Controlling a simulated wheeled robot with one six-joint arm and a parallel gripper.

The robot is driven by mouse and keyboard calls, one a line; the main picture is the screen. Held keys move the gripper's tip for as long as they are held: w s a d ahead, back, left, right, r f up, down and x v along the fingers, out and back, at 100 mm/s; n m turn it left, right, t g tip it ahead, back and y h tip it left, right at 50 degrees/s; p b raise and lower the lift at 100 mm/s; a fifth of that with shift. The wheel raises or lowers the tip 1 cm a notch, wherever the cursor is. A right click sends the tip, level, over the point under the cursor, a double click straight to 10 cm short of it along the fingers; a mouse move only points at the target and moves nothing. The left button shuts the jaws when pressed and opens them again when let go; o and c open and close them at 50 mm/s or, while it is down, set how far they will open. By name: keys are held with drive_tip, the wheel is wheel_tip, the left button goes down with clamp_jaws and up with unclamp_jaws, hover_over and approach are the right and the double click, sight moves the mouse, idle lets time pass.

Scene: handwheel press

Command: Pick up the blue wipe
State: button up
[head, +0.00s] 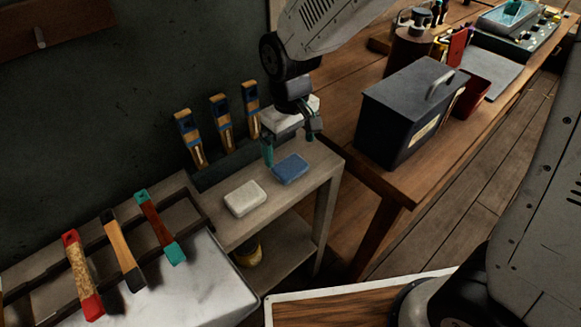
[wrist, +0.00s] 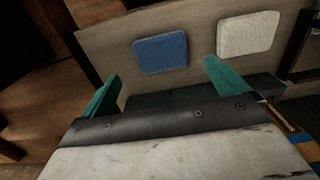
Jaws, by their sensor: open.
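The blue wipe (head: 290,169) lies flat on the top of a small grey-brown stand (head: 262,199). It also shows in the wrist view (wrist: 160,53), ahead of the fingers and between their lines. A white wipe (head: 245,198) lies to its left in the head view, and it shows at the upper right in the wrist view (wrist: 248,34). My gripper (head: 290,147) is above the stand, just behind the blue wipe in the head view. Its teal fingers (wrist: 161,88) are apart with nothing between them. The gap in height between the fingers and the wipe is hard to tell.
Several wooden-handled tools (head: 222,123) stand in a dark rack behind the stand. A dark lidded box (head: 400,118) sits on the wooden bench to the right. More handled tools (head: 119,250) lie on a rack at the lower left. A yellow object (head: 248,253) is under the stand.

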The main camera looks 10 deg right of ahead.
sight(290, 165)
wheel_tip(290, 165, down, 6)
drive_tip(key=shift+s+r, duration=0.1)
drive_tip(key=c, duration=1.1)
drive_tip(key=shift+c, duration=0.2)
drive_tip(key=shift+r, duration=0.1)
